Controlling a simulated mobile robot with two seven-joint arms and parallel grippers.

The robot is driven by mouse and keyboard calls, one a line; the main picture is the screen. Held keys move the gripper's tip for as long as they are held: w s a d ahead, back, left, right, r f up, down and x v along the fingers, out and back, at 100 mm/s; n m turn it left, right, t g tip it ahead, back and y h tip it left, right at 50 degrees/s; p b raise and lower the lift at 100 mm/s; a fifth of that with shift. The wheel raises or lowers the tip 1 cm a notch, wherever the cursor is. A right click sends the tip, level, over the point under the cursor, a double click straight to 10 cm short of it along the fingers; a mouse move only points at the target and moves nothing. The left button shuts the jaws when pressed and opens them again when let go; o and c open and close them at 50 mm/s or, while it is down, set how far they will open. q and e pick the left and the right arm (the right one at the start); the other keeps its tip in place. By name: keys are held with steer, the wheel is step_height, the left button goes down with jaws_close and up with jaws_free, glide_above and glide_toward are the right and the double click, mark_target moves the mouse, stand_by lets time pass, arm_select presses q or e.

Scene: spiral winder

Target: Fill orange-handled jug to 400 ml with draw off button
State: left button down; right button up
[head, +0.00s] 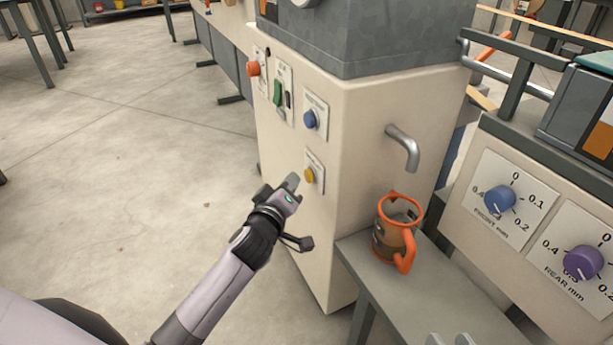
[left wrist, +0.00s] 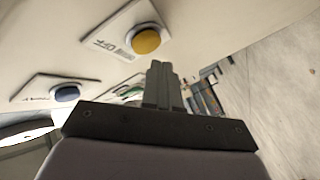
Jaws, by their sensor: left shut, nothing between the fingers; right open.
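The orange-handled jug (head: 397,232) stands upright on a grey shelf (head: 365,262), its handle toward the front right. A bent metal spout (head: 405,148) comes out of the beige cabinet above it. No stream shows from the spout, and the jug's level cannot be read. The yellow button (head: 309,175) is on the cabinet's left face; in the left wrist view the yellow button (left wrist: 146,41) sits on a plate whose lettering seems to read OFF. My left gripper (head: 291,182) is shut and empty, its tips close to the yellow button, apparently just short of it.
Above the yellow button are a blue knob (head: 310,119), a green switch (head: 278,92) and a red-orange knob (head: 253,69). A panel with a blue dial (head: 499,199) and a purple dial (head: 583,262) stands at the right. The floor (head: 130,140) at the left is clear.

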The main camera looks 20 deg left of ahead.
stand_by(0.5)
arm_select(q)
steer(key=shift+w+d, duration=0.3)
steer(key=shift+w, duration=0.05)
steer(key=shift+w+d+b, duration=0.25)
steer(key=shift+b, duration=0.05)
stand_by(0.8)
steer(key=shift+d, duration=0.1)
stand_by(1.7)
steer(key=shift+s+a+p, duration=0.45)
steer(key=shift+s+a, duration=0.15)
